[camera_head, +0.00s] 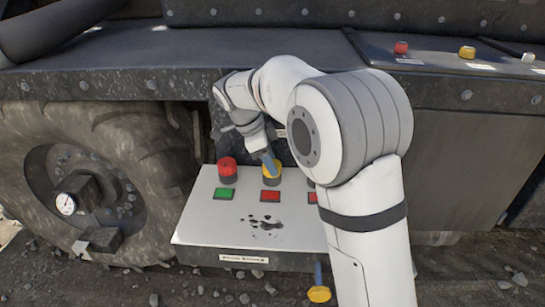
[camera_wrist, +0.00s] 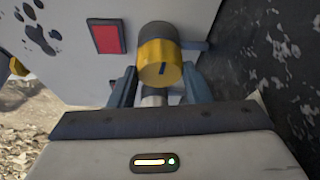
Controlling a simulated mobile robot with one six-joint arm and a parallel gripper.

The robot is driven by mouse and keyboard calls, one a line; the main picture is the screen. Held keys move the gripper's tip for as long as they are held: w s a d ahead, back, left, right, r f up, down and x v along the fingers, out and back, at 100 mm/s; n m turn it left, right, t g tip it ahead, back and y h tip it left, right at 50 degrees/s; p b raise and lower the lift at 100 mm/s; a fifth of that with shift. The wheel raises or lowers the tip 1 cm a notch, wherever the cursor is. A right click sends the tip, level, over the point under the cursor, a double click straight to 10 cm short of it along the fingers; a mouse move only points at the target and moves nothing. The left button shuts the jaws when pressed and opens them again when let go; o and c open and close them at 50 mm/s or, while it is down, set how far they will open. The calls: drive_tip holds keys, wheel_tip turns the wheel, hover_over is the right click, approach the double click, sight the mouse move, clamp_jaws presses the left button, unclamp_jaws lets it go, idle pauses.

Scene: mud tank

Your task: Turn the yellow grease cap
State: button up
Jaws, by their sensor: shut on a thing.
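The yellow grease cap (camera_wrist: 160,66) sits on a dark round fitting on the pale sloped panel (camera_head: 205,232). A dark slot mark shows on its face in the wrist view. In the head view the cap (camera_head: 271,178) is partly hidden by my gripper (camera_head: 268,163). My gripper, seen in the wrist view too (camera_wrist: 158,88), has one blue-grey finger on each side of the cap and is shut on it. A red square (camera_wrist: 108,39) lies beside the cap on the panel; it also shows in the head view (camera_head: 271,197).
A red cap (camera_head: 227,167) stands left of the yellow one, above a green square (camera_head: 223,194). My arm hides the panel's right side. A yellow-ended handle (camera_head: 319,293) hangs below the panel.

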drive_tip(key=shift+m+g, duration=0.3)
drive_tip(key=shift+m, duration=0.3)
drive_tip(key=o, duration=1)
drive_tip(key=shift+a+r+p, duration=0.2)
drive_tip(key=shift+r+p, duration=0.15)
drive_tip(key=shift+r, duration=0.15)
drive_tip(key=a, duration=0.4)
drive_tip(key=a+r+p, duration=0.1)
drive_tip(key=a, duration=0.3)
drive_tip(key=a+p, duration=0.1)
drive_tip(key=a, duration=0.3)
drive_tip(key=shift+s+a+r, duration=0.1)
drive_tip(key=shift+a+r, duration=0.25)
